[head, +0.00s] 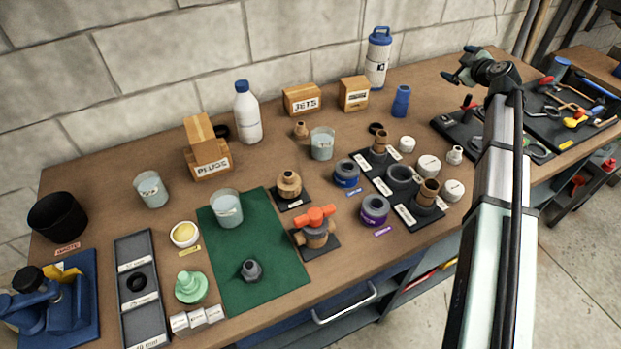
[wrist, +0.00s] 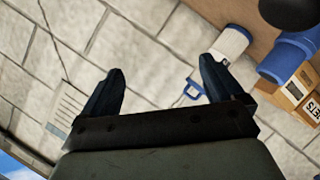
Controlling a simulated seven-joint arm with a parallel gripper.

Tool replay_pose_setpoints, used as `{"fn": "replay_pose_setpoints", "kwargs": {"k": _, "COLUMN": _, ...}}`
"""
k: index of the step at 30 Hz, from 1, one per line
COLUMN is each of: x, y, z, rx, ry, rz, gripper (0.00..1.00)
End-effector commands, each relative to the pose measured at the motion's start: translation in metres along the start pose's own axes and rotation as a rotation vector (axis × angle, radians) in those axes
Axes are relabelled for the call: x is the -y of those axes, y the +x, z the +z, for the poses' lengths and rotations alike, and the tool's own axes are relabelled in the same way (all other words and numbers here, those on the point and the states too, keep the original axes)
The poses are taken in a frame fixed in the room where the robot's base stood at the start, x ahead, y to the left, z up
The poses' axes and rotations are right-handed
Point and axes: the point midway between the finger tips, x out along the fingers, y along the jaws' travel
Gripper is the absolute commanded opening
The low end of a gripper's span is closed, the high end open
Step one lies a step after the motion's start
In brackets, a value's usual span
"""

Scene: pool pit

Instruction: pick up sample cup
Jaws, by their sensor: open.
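Three clear cups that could be the sample cup stand upright on the bench in the head view. I cannot tell which is the one named. My gripper (head: 459,65) is raised above the back right of the bench, far from all three cups. In the wrist view my gripper (wrist: 160,72) is open, with nothing between its fingers. No clear cup shows there.
A white bottle (head: 247,115), wooden boxes (head: 207,150) and a blue-lidded flask (head: 378,60) line the back. Pipe fittings and jars crowd the middle. A tool board (head: 540,120) lies right. The block wall is close behind.

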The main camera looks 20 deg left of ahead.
Motion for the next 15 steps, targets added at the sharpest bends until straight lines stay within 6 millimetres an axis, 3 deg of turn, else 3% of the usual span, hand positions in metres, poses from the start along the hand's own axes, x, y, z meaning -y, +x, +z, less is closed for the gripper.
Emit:
{"fn": "replay_pose_setpoints", "kwargs": {"k": 1, "x": 0.021, "y": 0.005, "z": -0.027, "rx": -0.018, "ry": -0.046, "rz": -0.05, "gripper": 0.94}}
{"fn": "replay_pose_setpoints", "kwargs": {"k": 6, "x": 0.089, "y": 0.015, "z": -0.1, "rx": -0.068, "ry": -0.21, "rz": -0.217, "gripper": 0.94}}
{"fn": "replay_pose_setpoints", "kwargs": {"k": 15, "x": 0.207, "y": 0.002, "z": -0.212, "rx": -0.154, "ry": -0.504, "rz": -0.49, "gripper": 0.94}}
